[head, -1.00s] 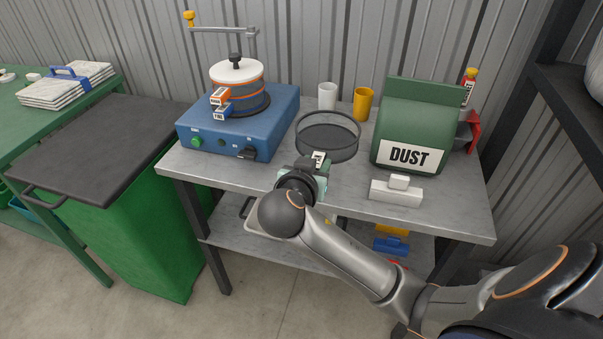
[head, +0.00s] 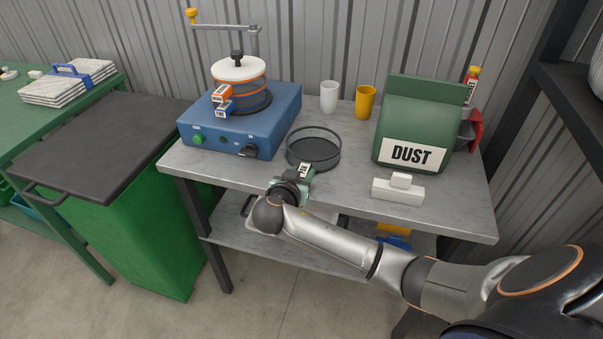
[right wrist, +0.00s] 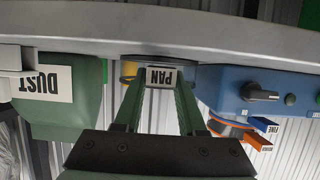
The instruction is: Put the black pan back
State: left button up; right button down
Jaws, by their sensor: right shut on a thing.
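The black pan (head: 314,152) is a shallow round dish with a thin dark rim, at the middle of the grey bench in the head view. It looks level; I cannot tell whether it touches the bench top. My right gripper (head: 303,178) is at its near side, shut on its tab, which reads PAN (right wrist: 160,77) upside down in the right wrist view. The blue machine (head: 240,122) left of the pan carries a sieve stack (head: 240,92) with a white lid, orange rings and orange and blue tags. My left gripper is not in view.
A green DUST container (head: 418,125) and a white block (head: 397,191) are right of the pan. A white cup (head: 329,97) and a yellow cup (head: 365,102) stand behind. A crank arm (head: 225,27) rises above the machine. The bench's near left corner is clear.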

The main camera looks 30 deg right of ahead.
jog(key=shift+f, duration=0.1)
jog(key=shift+c, duration=2.4)
grip_release()
